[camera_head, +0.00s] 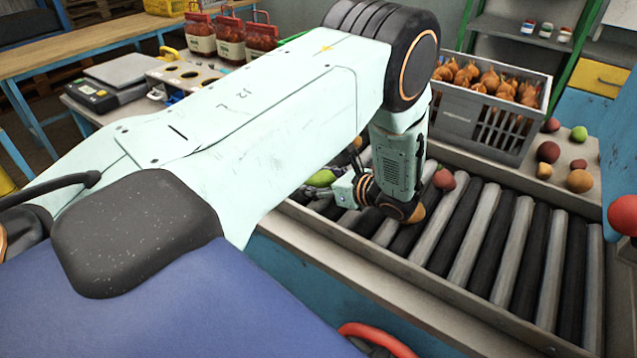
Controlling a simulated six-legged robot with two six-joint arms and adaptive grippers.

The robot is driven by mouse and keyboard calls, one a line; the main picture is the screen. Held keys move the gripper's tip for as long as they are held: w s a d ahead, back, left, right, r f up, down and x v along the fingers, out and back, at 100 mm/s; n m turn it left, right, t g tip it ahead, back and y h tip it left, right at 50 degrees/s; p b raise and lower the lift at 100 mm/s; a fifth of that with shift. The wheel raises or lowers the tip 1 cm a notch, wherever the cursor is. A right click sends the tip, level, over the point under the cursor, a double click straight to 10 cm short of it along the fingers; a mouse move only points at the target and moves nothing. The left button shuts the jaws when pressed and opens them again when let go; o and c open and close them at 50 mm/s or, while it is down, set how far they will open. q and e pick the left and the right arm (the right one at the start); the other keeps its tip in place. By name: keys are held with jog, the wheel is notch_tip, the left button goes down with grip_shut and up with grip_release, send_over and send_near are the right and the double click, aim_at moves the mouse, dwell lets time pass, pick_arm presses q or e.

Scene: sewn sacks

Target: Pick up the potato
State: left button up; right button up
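My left arm reaches across the view and bends down over the roller conveyor (465,235). My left gripper (322,196) is low over the rollers and partly hidden by my arm; its fingers are too covered to tell open from shut. A brown-orange round item (417,214), possibly the potato, shows beside my wrist on the rollers, partly hidden. A reddish round item (443,179) lies just behind it. A green item (321,178) lies close to the gripper. My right gripper is not in view.
A grey crate of onions (490,115) stands behind the conveyor. Loose round produce (579,180) lies on the ledge to its right. A scale (120,70) and filled red sacks (231,42) stand on the back-left table. The rollers at right are clear.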

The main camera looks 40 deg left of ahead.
aim_at(321, 174)
pick_arm(q)
jog(key=shift+w+d+r, duration=0.15)
jog(key=shift+w+d, duration=0.05)
jog(key=shift+d, duration=0.3)
jog(key=c, duration=0.3)
jog(key=shift+w, duration=0.1)
jog(key=shift+c, duration=0.7)
jog(key=shift+a, duration=0.15)
jog(key=shift+c, duration=0.8)
jog(key=shift+s+a, duration=0.25)
jog(key=shift+c, duration=1.4)
jog(key=shift+w+d, duration=0.1)
jog(key=shift+d, duration=0.15)
notch_tip(321, 174, up, 9)
jog(key=shift+r, duration=0.15)
jog(key=shift+w+a+r, duration=0.1)
jog(key=shift+r, duration=0.15)
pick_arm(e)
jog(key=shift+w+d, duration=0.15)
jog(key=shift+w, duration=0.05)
pick_arm(q)
jog(key=shift+a, duration=0.1)
